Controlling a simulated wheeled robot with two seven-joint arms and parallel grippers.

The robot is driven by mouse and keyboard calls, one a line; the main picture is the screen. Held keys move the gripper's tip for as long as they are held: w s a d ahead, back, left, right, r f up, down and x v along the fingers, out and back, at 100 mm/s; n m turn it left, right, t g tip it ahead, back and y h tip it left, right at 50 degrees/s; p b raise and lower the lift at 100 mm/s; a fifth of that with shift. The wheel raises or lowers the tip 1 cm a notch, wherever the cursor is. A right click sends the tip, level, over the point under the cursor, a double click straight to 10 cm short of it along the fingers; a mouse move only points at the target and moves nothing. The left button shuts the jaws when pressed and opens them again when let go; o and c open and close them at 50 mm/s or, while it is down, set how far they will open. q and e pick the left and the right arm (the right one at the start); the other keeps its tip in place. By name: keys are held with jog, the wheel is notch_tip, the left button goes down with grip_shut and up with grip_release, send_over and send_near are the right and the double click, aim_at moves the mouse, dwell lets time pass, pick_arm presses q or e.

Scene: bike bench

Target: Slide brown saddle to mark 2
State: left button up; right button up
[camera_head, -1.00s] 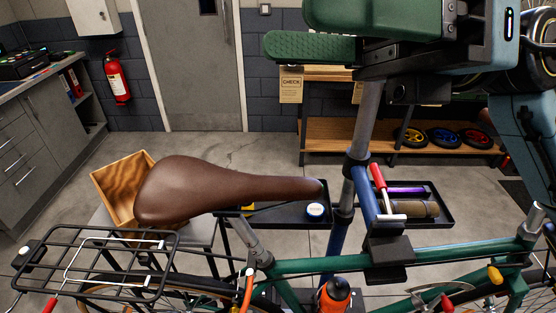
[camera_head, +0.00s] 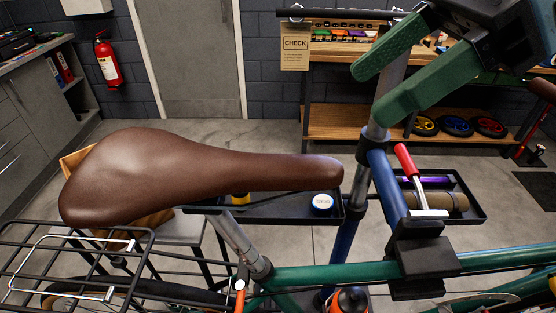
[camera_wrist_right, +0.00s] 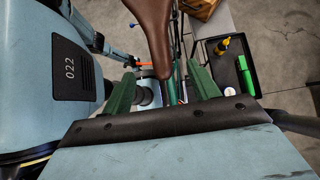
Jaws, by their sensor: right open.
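The brown saddle (camera_head: 190,175) sits on a silver seat post (camera_head: 238,240) above the green bike frame (camera_head: 330,273). Its nose points right in the head view. My right gripper (camera_head: 368,96) is open, its two green fingers apart, above and to the right of the saddle nose, with the stand's post between or behind them. In the right wrist view the open fingers (camera_wrist_right: 162,92) lie either side of the saddle nose (camera_wrist_right: 158,60) in the picture, with no contact that I can make out. Mark 2 cannot be made out.
A clamp with a red lever (camera_head: 406,160) holds the frame just right of the saddle. A black tray (camera_head: 290,210) with a round tin (camera_head: 322,203) is behind it. A rear rack (camera_head: 70,265) is at the left. A shelf bench (camera_head: 350,122) stands at the back.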

send_near(280, 159)
jog(key=x, duration=0.3)
jog(key=shift+s, duration=0.1)
jog(key=x, duration=0.6)
jog(key=shift+a+f+p, duration=0.25)
jog(key=shift+p, duration=0.1)
pick_arm(q)
jog(key=shift+s+r, duration=0.3)
pick_arm(e)
jog(key=shift+a+f, duration=0.25)
jog(key=shift+c, duration=0.3)
